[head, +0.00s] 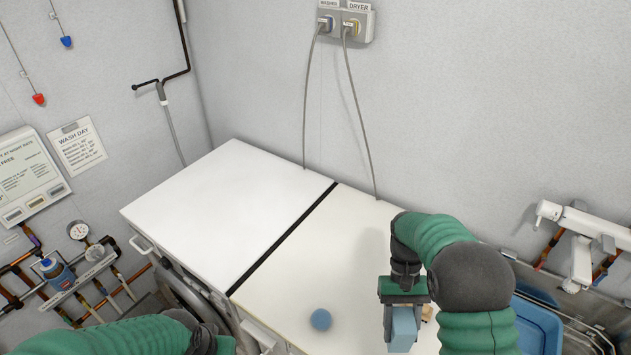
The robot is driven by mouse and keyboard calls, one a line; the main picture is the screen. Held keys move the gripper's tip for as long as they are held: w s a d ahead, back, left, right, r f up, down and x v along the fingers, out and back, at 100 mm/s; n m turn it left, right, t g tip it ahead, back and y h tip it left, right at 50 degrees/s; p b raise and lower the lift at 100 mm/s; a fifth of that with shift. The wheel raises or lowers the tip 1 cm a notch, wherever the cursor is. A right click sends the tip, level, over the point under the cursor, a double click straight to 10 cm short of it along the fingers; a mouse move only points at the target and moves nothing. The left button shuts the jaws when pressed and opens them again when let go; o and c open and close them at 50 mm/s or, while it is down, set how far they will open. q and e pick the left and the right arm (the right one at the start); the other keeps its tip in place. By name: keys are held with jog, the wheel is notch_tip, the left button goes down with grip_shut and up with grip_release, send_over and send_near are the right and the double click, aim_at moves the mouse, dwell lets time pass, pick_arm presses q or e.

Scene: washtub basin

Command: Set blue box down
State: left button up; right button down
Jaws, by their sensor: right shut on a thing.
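The blue box (403,331) is light blue and hangs below my right gripper (402,308). My right gripper is shut on the blue box, over the right part of the cream machine top. I cannot tell whether the box touches the top. My left arm shows at the bottom left, and its gripper end (215,343) is low by the front of the machines; its fingers are not clear.
A blue ball (321,319) sits on the cream top (340,250), left of the box. A small tan wooden thing (428,312) lies partly hidden beside my right arm. The white top (225,210) at left is clear. A blue basin (537,330) stands at right.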

jog(key=shift+w+d+r, duration=0.1)
jog(key=shift+w+d, duration=0.05)
jog(key=w+a+f+m+t+y+b, duration=0.3)
jog(key=a+m+y, duration=0.4)
jog(key=m, duration=0.7)
jog(key=w+d+m+t+p, duration=0.1)
jog(key=w+m+t, duration=0.1)
jog(key=w+m, duration=0.1)
jog(key=w+d+f+m+t+h+p, duration=0.1)
jog(key=w+d+m+t+p, duration=0.1)
jog(key=w+m, duration=0.2)
jog(key=w+d+m+t+p, duration=0.2)
jog(key=w+m+t, duration=0.1)
jog(key=w, duration=0.4)
jog(key=shift+w+d+f+m+h, duration=0.2)
jog(key=shift+m+h, duration=0.1)
jog(key=shift+h, duration=0.1)
jog(key=shift+w+f, duration=0.15)
jog(key=shift+f, duration=0.05)
notch_tip(320, 180, down, 3)
jog(key=shift+r+p, duration=0.2)
jog(key=shift+p, duration=0.25)
jog(key=shift+f, duration=0.35)
